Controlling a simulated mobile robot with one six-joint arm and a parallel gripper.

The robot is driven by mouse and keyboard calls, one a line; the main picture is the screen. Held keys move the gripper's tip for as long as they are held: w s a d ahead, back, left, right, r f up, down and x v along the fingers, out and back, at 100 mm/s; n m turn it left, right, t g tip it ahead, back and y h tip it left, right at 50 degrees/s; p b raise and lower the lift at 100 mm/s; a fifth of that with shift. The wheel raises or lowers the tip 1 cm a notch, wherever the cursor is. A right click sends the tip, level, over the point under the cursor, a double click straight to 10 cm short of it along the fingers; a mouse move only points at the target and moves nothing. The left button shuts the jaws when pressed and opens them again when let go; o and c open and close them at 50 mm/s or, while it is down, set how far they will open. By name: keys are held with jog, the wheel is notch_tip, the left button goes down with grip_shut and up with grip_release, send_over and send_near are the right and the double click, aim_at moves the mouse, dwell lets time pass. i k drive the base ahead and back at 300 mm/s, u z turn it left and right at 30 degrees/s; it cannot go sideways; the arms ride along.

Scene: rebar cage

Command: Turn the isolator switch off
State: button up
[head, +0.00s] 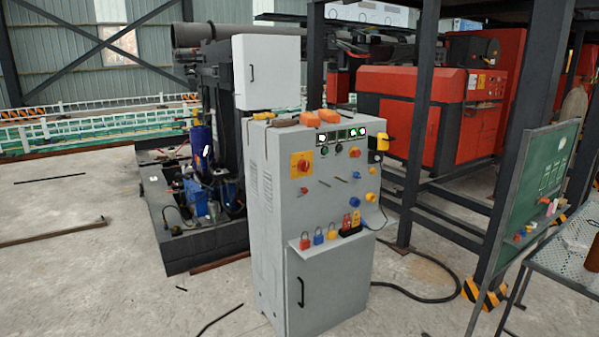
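The isolator switch (302,165) appears to be the red rotary knob on a square yellow plate. It sits at the upper left of the front panel of a grey control cabinet (272,225). The knob is too small to tell which position it points to. Nothing stands in front of it. My gripper is not in this view.
A ledge (345,240) below the panel holds several padlocks (318,236). Other knobs, keys and lit gauges fill the panel. A black cable (425,298) lies on the floor right of the cabinet. A green board (540,185) stands right. Floor in front is mostly clear.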

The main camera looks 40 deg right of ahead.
aim_at(303, 166)
jog(key=z, duration=0.1)
jog(key=i, duration=0.95)
jog(key=u, duration=0.05)
